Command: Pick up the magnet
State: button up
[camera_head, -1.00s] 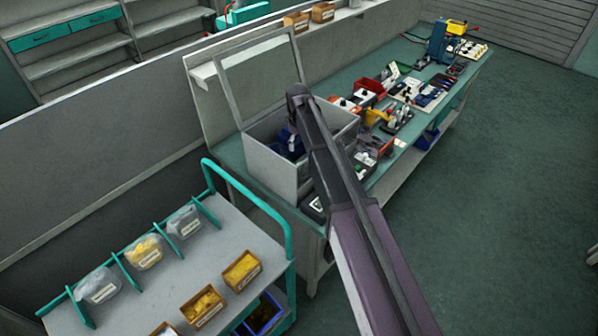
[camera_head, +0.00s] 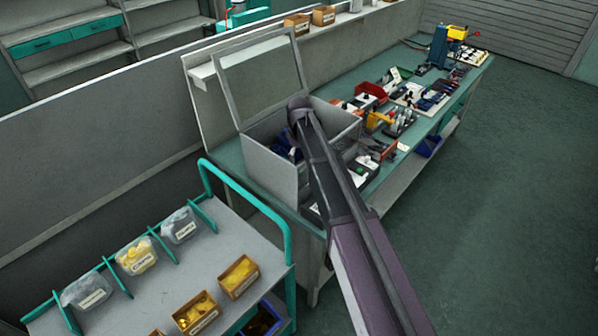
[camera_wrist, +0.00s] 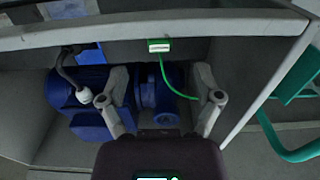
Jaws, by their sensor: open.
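I cannot pick out the magnet for certain in either view. My gripper (camera_wrist: 161,80) is open, its two fingers spread with nothing between them at the tips. It is over the open grey box (camera_head: 268,168), pointing into it. Inside the box is a blue motor-like pump (camera_wrist: 150,97), partly behind the fingers. It also shows in the head view (camera_head: 284,146), partly hidden by my arm. A small green-and-white block (camera_wrist: 159,46) with a green cable sits on the box wall, above and between the fingers in the wrist view.
The box lid (camera_head: 262,82) stands raised at the back. The bench (camera_head: 412,62) to the right carries red bins, tools and small parts. A teal-railed cart (camera_head: 228,222) with bags and small boxes stands at the lower left. The floor on the right is clear.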

jog(key=shift+d+f+b, duration=0.1)
jog(key=shift+f+b, duration=2.5)
jog(key=shift+b, duration=0.05)
jog(key=shift+c, duration=0.2)
grip_shut()
